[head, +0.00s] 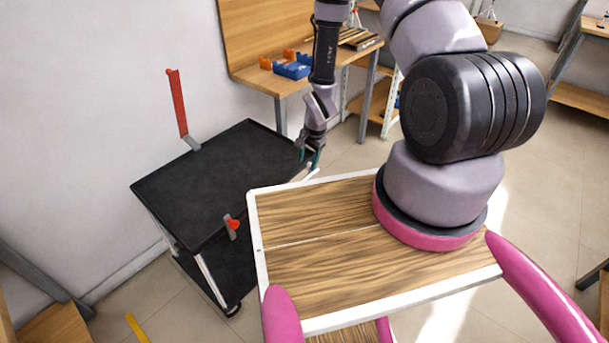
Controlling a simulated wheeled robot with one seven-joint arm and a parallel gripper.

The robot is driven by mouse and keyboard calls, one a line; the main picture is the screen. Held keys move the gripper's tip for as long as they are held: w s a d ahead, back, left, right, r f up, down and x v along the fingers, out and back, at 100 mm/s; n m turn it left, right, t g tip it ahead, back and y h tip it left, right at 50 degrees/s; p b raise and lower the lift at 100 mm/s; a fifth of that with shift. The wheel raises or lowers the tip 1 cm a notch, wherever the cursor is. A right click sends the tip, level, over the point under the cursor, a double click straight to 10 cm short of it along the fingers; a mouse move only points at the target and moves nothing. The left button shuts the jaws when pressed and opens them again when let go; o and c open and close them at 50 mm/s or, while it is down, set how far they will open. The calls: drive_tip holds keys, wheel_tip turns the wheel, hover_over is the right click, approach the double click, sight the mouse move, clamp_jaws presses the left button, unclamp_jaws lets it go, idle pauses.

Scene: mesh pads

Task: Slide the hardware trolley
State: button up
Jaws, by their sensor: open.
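The hardware trolley (205,180) stands by the white wall at the left, with a black top tray, a lower shelf and pale legs on castors. A red upright handle (177,103) on a grey bracket rises at its far left edge. A small red part (233,224) sits on its near right edge. My gripper (312,160) points down by the trolley's right corner, open, with teal fingertips. Nothing shows between the fingers. I cannot tell whether they touch the trolley edge.
A wooden workbench (290,83) with blue and orange bins (293,66) stands behind the trolley. Shelving (375,100) is next to it. A yellow strip (137,328) lies on the floor at the lower left. Tiled floor (345,155) is clear right of the trolley.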

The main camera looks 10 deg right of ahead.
sight(304, 178)
drive_tip(key=f, duration=0.3)
drive_tip(key=w+f, duration=0.1)
drive_tip(key=f, duration=0.2)
drive_tip(key=a+f, duration=0.1)
drive_tip(key=f, duration=0.2)
drive_tip(key=shift+w+f, duration=0.25)
drive_tip(key=shift+f, duration=0.15)
clamp_jaws()
idle(0.9)
